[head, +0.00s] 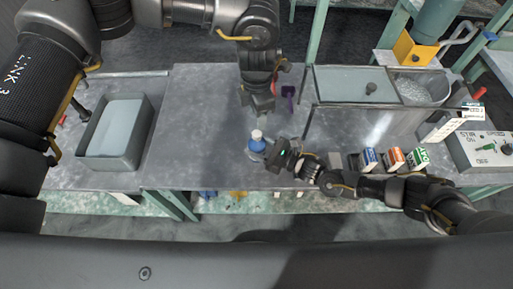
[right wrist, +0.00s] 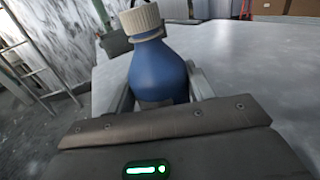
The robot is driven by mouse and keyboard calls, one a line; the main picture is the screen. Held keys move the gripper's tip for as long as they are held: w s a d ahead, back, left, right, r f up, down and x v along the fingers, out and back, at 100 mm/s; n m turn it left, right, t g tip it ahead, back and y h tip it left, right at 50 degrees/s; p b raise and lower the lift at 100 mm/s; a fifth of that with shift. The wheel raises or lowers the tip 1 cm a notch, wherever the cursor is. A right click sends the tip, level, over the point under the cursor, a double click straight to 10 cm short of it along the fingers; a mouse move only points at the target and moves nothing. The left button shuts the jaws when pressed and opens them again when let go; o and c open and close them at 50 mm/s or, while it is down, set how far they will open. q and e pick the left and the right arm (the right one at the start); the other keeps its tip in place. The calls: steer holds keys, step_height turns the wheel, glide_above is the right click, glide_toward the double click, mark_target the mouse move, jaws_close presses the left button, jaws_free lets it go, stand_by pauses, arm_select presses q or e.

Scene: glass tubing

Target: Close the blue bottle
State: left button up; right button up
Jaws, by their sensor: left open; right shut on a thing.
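The blue bottle (head: 257,146) stands near the front edge of the table, and its white cap (head: 257,134) is at its top. In the right wrist view the blue bottle (right wrist: 158,72) fills the space between my fingers, with the ribbed white cap (right wrist: 141,19) on its neck; I cannot tell whether the cap is tight. My right gripper (head: 270,151) is shut on the bottle's body from the right side. My left gripper (head: 263,112) is open, pointing down, behind the bottle and apart from it. Its fingertips are small in the head view.
A grey bin (head: 146,133) stands at the left of the table. A purple object (head: 289,94) lies behind my left gripper. Several small cartons (head: 394,158) stand at the right, near my right arm. The table's middle left is clear.

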arm_select(q)
steer(key=shift+s+f, duration=0.15)
arm_select(e)
jaws_close()
arm_select(q)
steer(key=shift+s+d+f+g, duration=0.3)
steer(key=shift+s, duration=0.05)
steer(key=n, duration=1.3)
steer(key=shift+d+r, duration=0.15)
steer(key=shift+r, duration=0.05)
steer(key=n, duration=0.2)
steer(key=shift+w+r+n, duration=0.1)
steer(key=shift+w+n, duration=0.05)
steer(key=shift+n, duration=0.15)
steer(key=n, duration=0.3)
steer(key=shift+w+a+r+n, duration=0.15)
steer(key=shift+w+a+n, duration=0.1)
steer(key=shift+a+n, duration=0.05)
steer(key=n, duration=0.3)
steer(key=shift+w+a, duration=0.1)
steer(key=shift+a, duration=0.05)
